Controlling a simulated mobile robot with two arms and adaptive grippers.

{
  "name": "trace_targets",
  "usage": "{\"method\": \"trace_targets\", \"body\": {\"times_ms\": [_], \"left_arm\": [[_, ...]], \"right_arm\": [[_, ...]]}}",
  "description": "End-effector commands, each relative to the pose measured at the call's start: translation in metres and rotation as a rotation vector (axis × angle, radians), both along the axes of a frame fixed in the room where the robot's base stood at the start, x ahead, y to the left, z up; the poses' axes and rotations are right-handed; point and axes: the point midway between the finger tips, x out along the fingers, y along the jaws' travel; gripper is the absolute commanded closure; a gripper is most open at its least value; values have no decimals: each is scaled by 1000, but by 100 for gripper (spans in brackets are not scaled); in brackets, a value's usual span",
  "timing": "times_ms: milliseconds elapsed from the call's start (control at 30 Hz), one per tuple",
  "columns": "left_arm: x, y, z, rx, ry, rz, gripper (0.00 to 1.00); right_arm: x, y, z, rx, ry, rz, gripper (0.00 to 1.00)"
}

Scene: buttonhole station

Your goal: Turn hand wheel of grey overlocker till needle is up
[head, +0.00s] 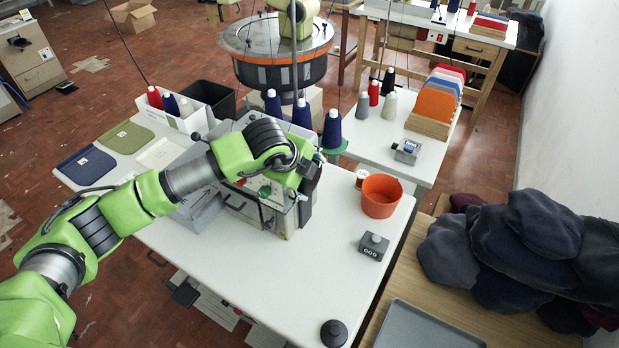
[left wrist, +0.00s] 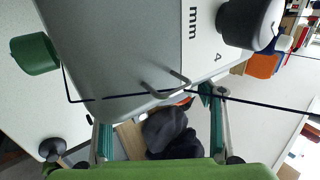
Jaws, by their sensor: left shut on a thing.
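The grey overlocker (head: 240,204) stands on the white table, partly covered by my left arm. My left gripper (head: 306,180) is at its right end, with a dark part there that I cannot make out clearly. In the left wrist view the grey body (left wrist: 130,45) fills the upper part, with a dial marking and a black knob (left wrist: 250,22). My left gripper's fingers (left wrist: 158,120) stand at either side of the body's near edge. The hand wheel is not clearly seen; the grip on it is hidden. The needle is hidden too. My right gripper is in neither view.
Blue thread cones (head: 333,130) stand behind the overlocker. An orange cup (head: 381,196), a grey counter box (head: 373,246) and a black knob-like piece (head: 334,333) are on the table to the right. Dark cloth (head: 520,245) is heaped farther right.

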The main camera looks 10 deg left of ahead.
Motion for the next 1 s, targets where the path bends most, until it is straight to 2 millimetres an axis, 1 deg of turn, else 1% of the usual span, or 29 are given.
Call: {"method": "trace_targets", "body": {"times_ms": [67, 100, 133, 167, 467, 567, 667, 1000], "left_arm": [[0, 0, 0, 1, 2, -1, 59], [0, 0, 0, 1, 2, -1, 30], [0, 0, 0, 1, 2, -1, 22], [0, 0, 0, 1, 2, -1, 20], [0, 0, 0, 1, 2, 0, 20], [-3, 1, 4, 1, 1, -1, 20], [-9, 4, 15, 0, -1, -1, 20], [-45, 19, 74, 1, -3, -1, 20]], "right_arm": [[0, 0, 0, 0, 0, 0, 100], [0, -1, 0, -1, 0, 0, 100], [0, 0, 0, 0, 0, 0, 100], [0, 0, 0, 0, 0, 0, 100], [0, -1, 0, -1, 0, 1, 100], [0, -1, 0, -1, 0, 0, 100], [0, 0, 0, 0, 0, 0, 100], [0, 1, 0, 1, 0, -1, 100]]}}
